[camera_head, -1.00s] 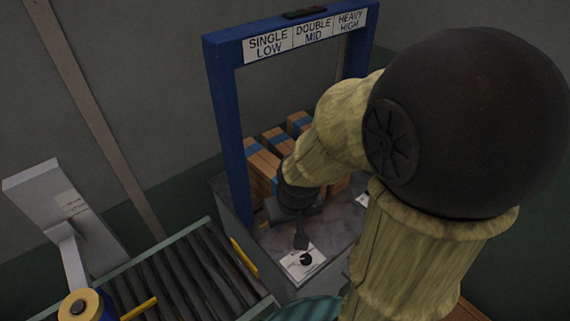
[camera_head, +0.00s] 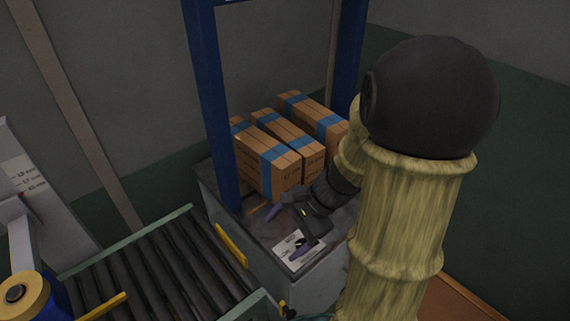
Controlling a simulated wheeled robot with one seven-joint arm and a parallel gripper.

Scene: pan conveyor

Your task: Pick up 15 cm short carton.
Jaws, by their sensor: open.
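Three brown cartons with blue tape stand side by side on a grey platform (camera_head: 262,238): a left carton (camera_head: 250,150), a middle carton (camera_head: 275,126) and a right carton (camera_head: 305,106). I cannot read which is the 15 cm short carton. My gripper (camera_head: 284,233) is open and empty, low over the front of the platform. Its fingers are apart, in front of the near ends of the left and middle cartons. My arm hides part of the right carton.
A blue frame (camera_head: 208,100) stands around the cartons, with a post on either side. A roller conveyor (camera_head: 160,270) with yellow guides lies at the lower left. A white card (camera_head: 290,262) lies on the platform's front, partly behind my gripper.

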